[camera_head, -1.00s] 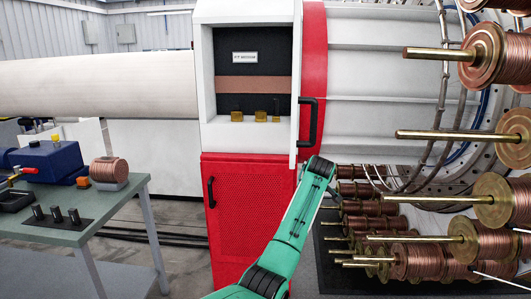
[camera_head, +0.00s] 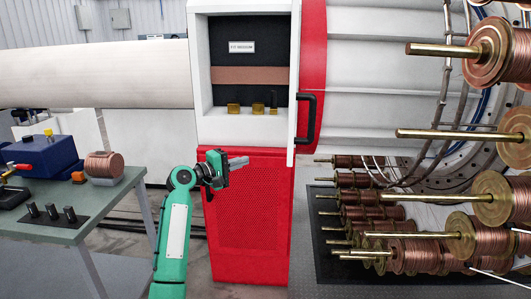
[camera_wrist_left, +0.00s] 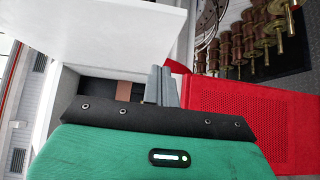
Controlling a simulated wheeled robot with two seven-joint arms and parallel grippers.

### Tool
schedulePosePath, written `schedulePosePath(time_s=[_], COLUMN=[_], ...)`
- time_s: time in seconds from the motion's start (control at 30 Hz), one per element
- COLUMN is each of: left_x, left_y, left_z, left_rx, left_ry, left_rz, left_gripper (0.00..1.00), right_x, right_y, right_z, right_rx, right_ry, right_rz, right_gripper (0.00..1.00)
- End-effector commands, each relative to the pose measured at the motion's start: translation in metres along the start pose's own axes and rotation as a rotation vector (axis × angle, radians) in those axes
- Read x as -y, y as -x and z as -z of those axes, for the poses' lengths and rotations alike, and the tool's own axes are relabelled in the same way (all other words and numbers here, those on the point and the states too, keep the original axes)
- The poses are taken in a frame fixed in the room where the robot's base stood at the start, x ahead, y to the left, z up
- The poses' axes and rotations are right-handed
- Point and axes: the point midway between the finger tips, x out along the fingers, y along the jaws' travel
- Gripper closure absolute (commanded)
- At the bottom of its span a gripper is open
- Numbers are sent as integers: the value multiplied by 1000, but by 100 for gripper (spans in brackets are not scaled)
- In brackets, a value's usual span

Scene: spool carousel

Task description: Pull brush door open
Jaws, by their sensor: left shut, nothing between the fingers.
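The brush door (camera_head: 296,75) is a narrow white panel seen almost edge-on at the right side of the white cabinet. It stands swung out, and the compartment behind it is exposed. Its black bar handle (camera_head: 309,122) is on the right, near the red ring. My left gripper (camera_head: 240,161) is shut and empty, left of the handle and apart from it, in front of the top of the lower red door. In the left wrist view, the closed fingers (camera_wrist_left: 161,84) point toward the cabinet, and a large white panel fills the upper left. My right gripper is not in view.
The compartment holds brass-coloured blocks (camera_head: 233,108) and a copper strip (camera_head: 246,75). The lower red door (camera_head: 258,215) is closed. A green workbench (camera_head: 55,235) stands left. Copper spools on rods (camera_head: 405,255) crowd the right side.

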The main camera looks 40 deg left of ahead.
Motion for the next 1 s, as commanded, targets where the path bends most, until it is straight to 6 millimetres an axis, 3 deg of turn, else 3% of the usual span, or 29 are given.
schedulePosePath(time_s=[0.17, 0.6, 0.8, 1.0], left_x=[-4, -7, -5, -3], left_y=[-11, -100, -120, -127], left_z=[-1, -2, -22, -30], left_rx=[5, 5, 5, 5], left_ry=[8, 7, 6, 5], left_rz=[-11, -9, -8, -7], left_gripper=[100, 100, 100, 100], right_x=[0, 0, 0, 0], right_y=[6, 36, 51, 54], right_z=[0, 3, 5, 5], right_rx=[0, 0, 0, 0], right_ry=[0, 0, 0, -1], right_rz=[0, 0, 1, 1], right_gripper=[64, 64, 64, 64])
